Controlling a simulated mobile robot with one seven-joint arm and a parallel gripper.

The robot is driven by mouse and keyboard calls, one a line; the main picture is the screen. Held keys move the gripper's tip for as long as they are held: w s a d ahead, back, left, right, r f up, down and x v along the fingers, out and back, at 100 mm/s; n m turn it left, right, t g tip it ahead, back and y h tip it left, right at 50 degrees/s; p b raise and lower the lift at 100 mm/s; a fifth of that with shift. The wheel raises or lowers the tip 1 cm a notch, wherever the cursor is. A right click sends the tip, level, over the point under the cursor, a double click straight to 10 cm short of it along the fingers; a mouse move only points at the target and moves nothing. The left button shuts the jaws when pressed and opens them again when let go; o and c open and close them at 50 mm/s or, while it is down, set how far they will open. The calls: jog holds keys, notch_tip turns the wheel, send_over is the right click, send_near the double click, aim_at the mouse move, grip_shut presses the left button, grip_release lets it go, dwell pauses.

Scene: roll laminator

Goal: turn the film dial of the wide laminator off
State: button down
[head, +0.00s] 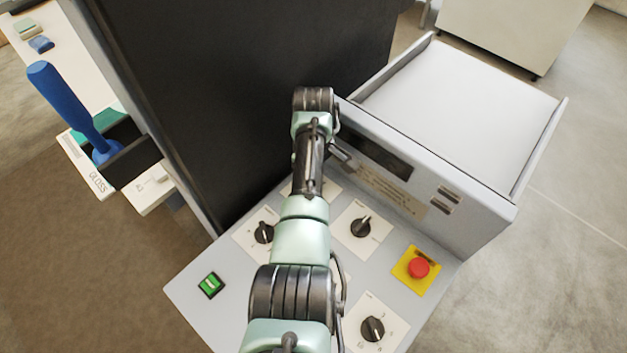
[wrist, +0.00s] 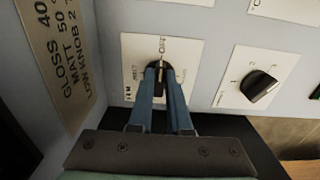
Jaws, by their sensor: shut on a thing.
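The film dial (wrist: 160,82) is a dark knob on a white plate (wrist: 133,52) in the wrist view. The plate carries small lettering around the knob, some of it blurred. My gripper (wrist: 163,75) has its two blue fingers closed on either side of the knob, gripping it. The fingers cover much of the knob, and its exact pointer setting is hard to read. The wide laminator (head: 475,220) is the grey machine in the head view. There my arm hides the held dial, and I cannot make out the fingertips.
Another black dial (wrist: 259,85) sits to the right in the wrist view. In the head view, more dials (head: 361,227) (head: 373,328) (head: 264,232), a red stop button (head: 418,267) and a green switch (head: 211,284) surround my arm. A tall black panel (head: 240,80) stands at left.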

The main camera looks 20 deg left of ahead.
jog(key=shift+w+r, duration=0.1)
jog(key=c, duration=0.9)
grip_release()
jog(key=shift+o, duration=0.2)
notch_tip(320, 180, up, 13)
jog(key=b, duration=0.1)
